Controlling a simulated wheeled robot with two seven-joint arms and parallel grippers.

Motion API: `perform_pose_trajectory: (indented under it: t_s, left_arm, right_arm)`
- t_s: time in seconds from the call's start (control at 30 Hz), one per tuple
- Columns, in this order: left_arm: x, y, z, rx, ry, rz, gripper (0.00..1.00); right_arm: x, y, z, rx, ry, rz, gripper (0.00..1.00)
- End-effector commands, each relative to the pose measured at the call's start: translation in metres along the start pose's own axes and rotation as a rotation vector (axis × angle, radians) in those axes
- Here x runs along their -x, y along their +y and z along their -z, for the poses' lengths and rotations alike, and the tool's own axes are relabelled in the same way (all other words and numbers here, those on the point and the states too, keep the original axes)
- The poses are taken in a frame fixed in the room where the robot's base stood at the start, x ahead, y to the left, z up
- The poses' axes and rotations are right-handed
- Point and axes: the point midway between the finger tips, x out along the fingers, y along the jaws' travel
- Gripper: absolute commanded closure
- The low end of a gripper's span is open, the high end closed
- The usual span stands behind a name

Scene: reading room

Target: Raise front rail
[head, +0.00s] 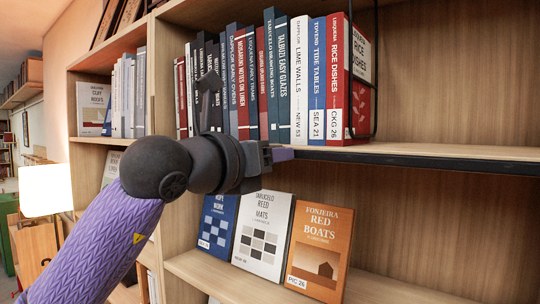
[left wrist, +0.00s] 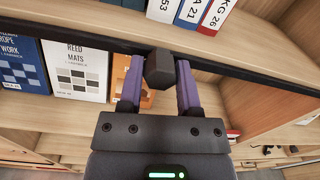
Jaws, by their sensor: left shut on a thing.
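The front rail (head: 430,161) is a thin dark bar along the front edge of the upper shelf, below the row of books. It also crosses the left wrist view (left wrist: 250,71) just below the shelf's wooden edge. A dark faceted knob (left wrist: 159,68) stands out at the rail. My left gripper (head: 282,154) is at the rail's left part in the head view. In the left wrist view its purple fingers (left wrist: 160,85) are shut on the knob, one on each side. The gripper hides the knob in the head view. My right gripper is not in view.
Upright books (head: 300,80) fill the left of the upper shelf; a dark wire bookend stands by a red book (head: 338,80). Face-out books, including an orange one (head: 320,250), lean on the lower shelf (head: 380,290). The upper shelf's right is bare.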

Motion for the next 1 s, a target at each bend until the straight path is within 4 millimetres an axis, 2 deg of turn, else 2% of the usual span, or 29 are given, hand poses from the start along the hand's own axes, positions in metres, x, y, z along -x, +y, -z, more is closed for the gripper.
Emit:
perform_pose_trajectory:
  t_s: [0.83,0.93,1.0]
  left_arm:
    - [0.000,-0.001,-0.002,0.000,-0.002,0.001,1.00]
    - [0.000,-0.003,-0.016,0.000,-0.005,0.002,1.00]
    - [0.001,-0.006,-0.035,0.000,-0.006,0.002,1.00]
  right_arm:
    - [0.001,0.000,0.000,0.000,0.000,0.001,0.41]
    - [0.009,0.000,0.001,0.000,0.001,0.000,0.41]
    - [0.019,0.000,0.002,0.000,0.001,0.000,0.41]
